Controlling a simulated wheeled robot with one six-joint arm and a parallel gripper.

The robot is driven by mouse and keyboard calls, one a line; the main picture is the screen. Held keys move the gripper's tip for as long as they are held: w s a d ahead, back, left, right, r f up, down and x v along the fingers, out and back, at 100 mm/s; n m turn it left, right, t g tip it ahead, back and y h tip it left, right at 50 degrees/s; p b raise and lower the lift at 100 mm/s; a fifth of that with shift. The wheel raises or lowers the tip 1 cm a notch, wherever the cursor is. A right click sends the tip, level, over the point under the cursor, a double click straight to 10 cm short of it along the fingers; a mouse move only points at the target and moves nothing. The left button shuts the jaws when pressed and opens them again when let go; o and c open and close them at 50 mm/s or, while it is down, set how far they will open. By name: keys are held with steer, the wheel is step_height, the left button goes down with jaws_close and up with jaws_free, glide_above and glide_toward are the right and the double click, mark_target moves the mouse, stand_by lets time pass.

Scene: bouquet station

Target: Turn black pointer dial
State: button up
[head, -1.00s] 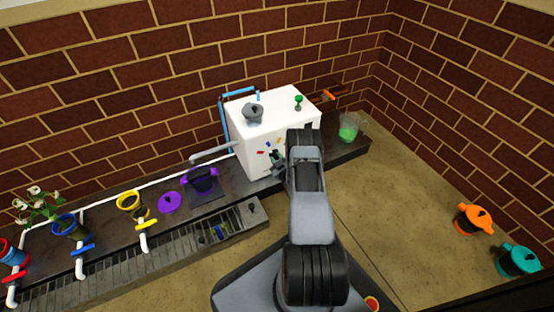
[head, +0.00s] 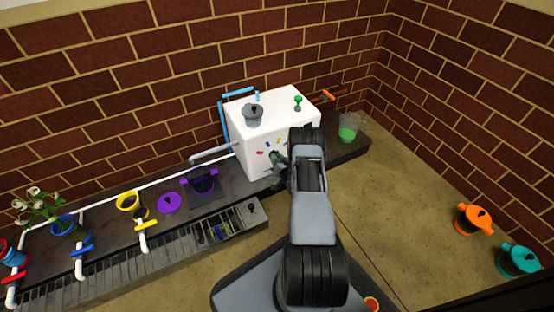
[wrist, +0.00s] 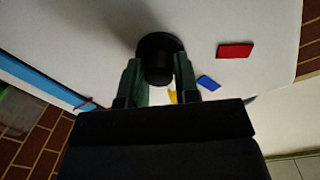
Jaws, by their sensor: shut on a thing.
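The black pointer dial (wrist: 158,50) is a round black knob on the front face of the white box (head: 250,158). In the wrist view its top and middle show, with one green-grey finger on each side. My gripper (wrist: 158,82) is shut on the dial. In the head view my gripper (head: 277,160) is at the box's front face and hides the dial. Which way the pointer faces cannot be told. Coloured marks sit on the face near the dial, among them a red one (wrist: 235,50), a blue one (wrist: 208,83) and a yellow one (wrist: 173,96), partly hidden.
On the box stand a grey pot (head: 253,115) and a small green-topped knob (head: 298,101). A purple pot (head: 201,181) and a purple disc (head: 169,203) are left on the dark bench. A glass with green content (head: 347,130) stands right. Blue pipes run beside the box.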

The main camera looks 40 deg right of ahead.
steer(key=shift+s+f+m+y, duration=0.1)
steer(key=shift+m+y, duration=0.1)
steer(key=shift+m, duration=1.8)
steer(key=shift+s+f+m+y, duration=0.1)
steer(key=shift+m+y, duration=0.1)
steer(key=shift+m, duration=1.8)
steer(key=o, duration=0.9)
steer(key=shift+w+r, duration=0.1)
steer(key=shift+w, duration=0.05)
